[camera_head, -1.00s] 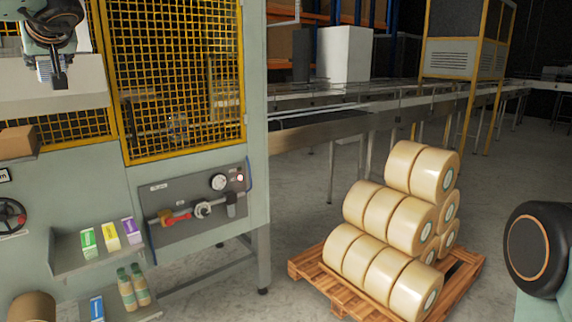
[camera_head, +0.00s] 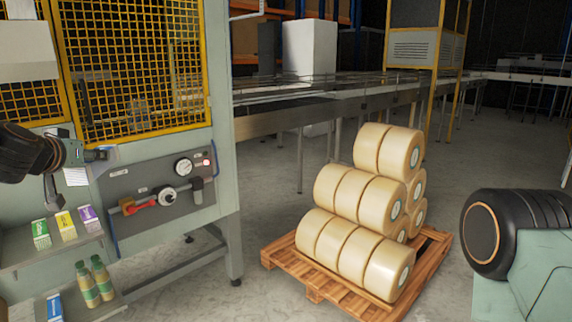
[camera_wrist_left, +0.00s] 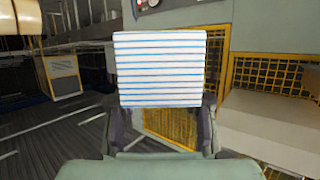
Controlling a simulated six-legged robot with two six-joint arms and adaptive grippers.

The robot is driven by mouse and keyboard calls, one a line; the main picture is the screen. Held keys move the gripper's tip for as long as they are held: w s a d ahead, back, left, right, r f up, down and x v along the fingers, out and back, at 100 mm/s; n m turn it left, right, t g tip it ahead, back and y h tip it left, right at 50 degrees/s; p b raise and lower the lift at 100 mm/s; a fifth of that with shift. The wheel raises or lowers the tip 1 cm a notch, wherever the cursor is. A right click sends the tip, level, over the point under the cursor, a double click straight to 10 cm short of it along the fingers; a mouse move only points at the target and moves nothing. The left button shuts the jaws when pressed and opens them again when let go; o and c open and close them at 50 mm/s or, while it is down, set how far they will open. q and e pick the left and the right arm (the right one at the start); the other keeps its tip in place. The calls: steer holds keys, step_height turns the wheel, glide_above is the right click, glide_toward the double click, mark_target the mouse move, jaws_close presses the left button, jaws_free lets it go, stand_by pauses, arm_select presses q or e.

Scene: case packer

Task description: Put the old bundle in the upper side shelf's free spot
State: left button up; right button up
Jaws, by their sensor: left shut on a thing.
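The bundle, a stack with white and blue stripes (camera_wrist_left: 160,70), is held in my left gripper (camera_wrist_left: 160,118), between its two fingers. In the head view a small white part of the bundle (camera_head: 76,178) shows below my left gripper (camera_head: 72,163), in front of the machine's panel. The upper side shelf (camera_head: 20,254) is below and holds a green box (camera_head: 41,234), a yellow box (camera_head: 66,225) and a purple box (camera_head: 88,217) in a row. Bare shelf shows left of the green box. The bundle is above the shelf, apart from it. My right gripper is out of view.
A lower shelf (camera_head: 95,313) carries a blue box (camera_head: 54,307) and two bottles (camera_head: 95,282). A control panel (camera_head: 150,190) with a red-handled valve is right of the upper shelf. A pallet (camera_head: 330,292) of film rolls stands on the floor at right.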

arm_select(q)
steer(key=s+d+f+m+g+h+b, duration=0.1)
steer(key=s+d+f+m+h+b, duration=0.25)
steer(key=d+f, duration=0.6)
steer(key=s+d+f+m+h+b, duration=0.35)
steer(key=s+d+f+h, duration=0.2)
steer(key=f, duration=0.75)
steer(key=s+d+f+m+g+h+b, duration=0.2)
steer(key=s+d+f+m, duration=0.1)
steer(key=s+d+f, duration=0.3)
steer(key=s+d+f+m+g+h+b, duration=0.2)
steer(key=s+d+f, duration=0.3)
steer(key=s+f, duration=0.4)
steer(key=shift+s+d+f+m+g+h, duration=0.3)
steer(key=shift+d+f+m+h, duration=0.1)
steer(key=shift+f, duration=0.65)
